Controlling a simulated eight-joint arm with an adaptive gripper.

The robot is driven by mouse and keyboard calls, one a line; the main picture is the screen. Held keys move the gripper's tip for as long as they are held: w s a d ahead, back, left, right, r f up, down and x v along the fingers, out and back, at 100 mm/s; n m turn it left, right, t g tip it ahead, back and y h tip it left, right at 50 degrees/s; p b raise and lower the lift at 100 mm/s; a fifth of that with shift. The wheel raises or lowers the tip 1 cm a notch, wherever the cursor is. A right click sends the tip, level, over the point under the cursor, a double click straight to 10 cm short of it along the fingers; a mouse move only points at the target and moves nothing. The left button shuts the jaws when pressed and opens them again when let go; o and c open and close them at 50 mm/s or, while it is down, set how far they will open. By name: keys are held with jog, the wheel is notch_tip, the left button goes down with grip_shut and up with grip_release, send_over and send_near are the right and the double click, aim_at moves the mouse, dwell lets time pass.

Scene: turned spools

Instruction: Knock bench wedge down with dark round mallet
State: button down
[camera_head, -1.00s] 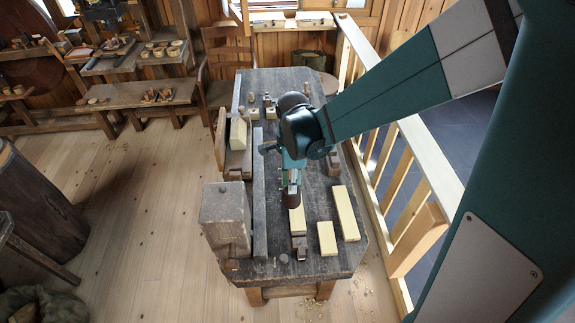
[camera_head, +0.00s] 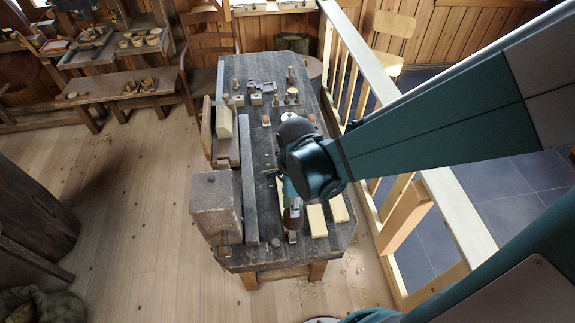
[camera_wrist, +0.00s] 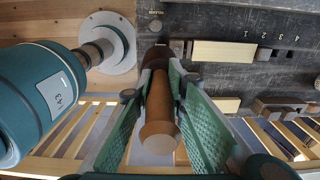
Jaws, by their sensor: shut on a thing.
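My gripper (camera_wrist: 160,105) is shut on the brown wooden handle (camera_wrist: 162,95) of the dark round mallet, with green pads on both sides. The mallet's dark head (camera_wrist: 155,55) is at the handle's far end in the wrist view. In the head view the mallet (camera_head: 292,217) hangs below my wrist over the bench's near right part. A small brown-grey block (camera_head: 292,237), possibly the bench wedge, is just in front of the mallet; it also shows beside the head in the wrist view (camera_wrist: 178,47). I cannot tell whether they touch.
The dark bench (camera_head: 262,150) carries pale wooden strips (camera_head: 317,220), a long grey bar (camera_head: 248,190) and a large grey block (camera_head: 216,205) at its near left. Several small pieces stand at its far end. A pale railing (camera_head: 415,165) runs along the right side.

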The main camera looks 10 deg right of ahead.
jog(key=shift+f, duration=0.25)
jog(key=shift+f+b, duration=2.05)
jog(key=shift+f, duration=0.7)
jog(key=shift+f, duration=0.15)
jog(key=shift+f+b, duration=1.75)
jog(key=shift+b, duration=0.05)
jog(key=shift+r, duration=0.1)
jog(key=shift+r+p, duration=1.05)
jog(key=shift+r, duration=0.5)
jog(key=shift+f, duration=0.15)
